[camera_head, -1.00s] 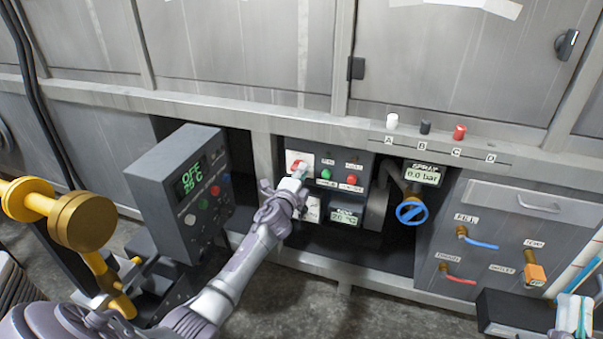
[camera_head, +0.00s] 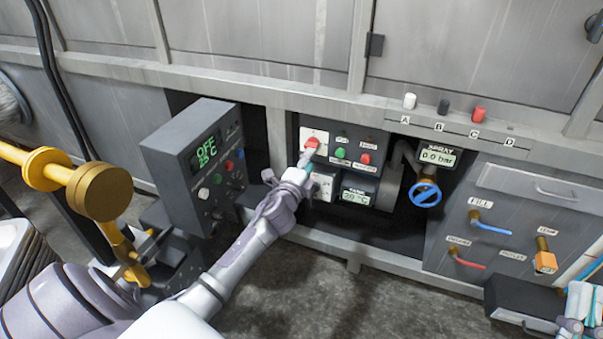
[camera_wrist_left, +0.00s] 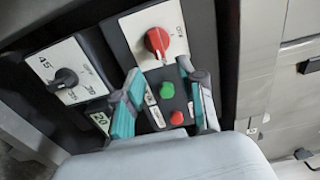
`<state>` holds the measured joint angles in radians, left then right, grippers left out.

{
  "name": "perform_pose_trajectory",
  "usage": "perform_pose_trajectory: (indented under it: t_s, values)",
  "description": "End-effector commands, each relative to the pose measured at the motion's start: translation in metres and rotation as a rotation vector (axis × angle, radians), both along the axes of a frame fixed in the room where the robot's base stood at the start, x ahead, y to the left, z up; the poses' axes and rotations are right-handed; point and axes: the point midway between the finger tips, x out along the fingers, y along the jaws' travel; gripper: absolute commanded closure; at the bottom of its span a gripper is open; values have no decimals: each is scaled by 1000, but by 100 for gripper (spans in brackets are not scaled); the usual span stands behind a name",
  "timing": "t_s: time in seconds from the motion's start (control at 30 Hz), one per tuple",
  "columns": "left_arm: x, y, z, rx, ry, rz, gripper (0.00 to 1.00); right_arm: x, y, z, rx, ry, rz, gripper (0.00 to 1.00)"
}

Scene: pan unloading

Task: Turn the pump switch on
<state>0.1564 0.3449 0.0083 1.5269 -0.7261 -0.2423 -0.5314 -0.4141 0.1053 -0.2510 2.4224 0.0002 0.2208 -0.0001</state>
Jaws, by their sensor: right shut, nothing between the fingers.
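A red rotary switch (camera_head: 312,143) sits on a white plate at the top left of the dark control panel. In the left wrist view the red switch (camera_wrist_left: 157,41) shows whole, with an ON mark on its plate to the right. My left gripper (camera_head: 304,160) is just in front of and below the switch in the head view. In the left wrist view its teal fingers (camera_wrist_left: 160,82) are apart, with nothing held between them; whether they touch the switch cannot be told. My right gripper (camera_head: 577,322) is shut and empty at the bottom right edge, partly cut off.
A green button (camera_head: 340,153) and a red button (camera_head: 364,159) are right of the switch. Below is a black dial (camera_wrist_left: 66,78) on a white plate. A grey OFF-display box (camera_head: 195,165) stands left of my left arm. A blue valve wheel (camera_head: 425,194) is at right.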

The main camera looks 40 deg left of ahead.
Motion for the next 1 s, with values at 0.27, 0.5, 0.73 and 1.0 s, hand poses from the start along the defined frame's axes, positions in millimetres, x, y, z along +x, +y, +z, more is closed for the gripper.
perform_pose_trajectory:
  t_s: [0.27,0.5,0.73,1.0]
  values:
    - [-50,-12,-1,0,2,1,60,0,0,0,-1,0,-1,100]
    - [-62,-15,0,0,1,1,60,0,0,0,-1,0,-1,100]
    - [-62,-15,0,0,1,1,60,0,0,0,-1,0,-1,100]
    - [-62,-17,0,-5,-1,-3,60,0,0,0,-1,-1,-1,100]
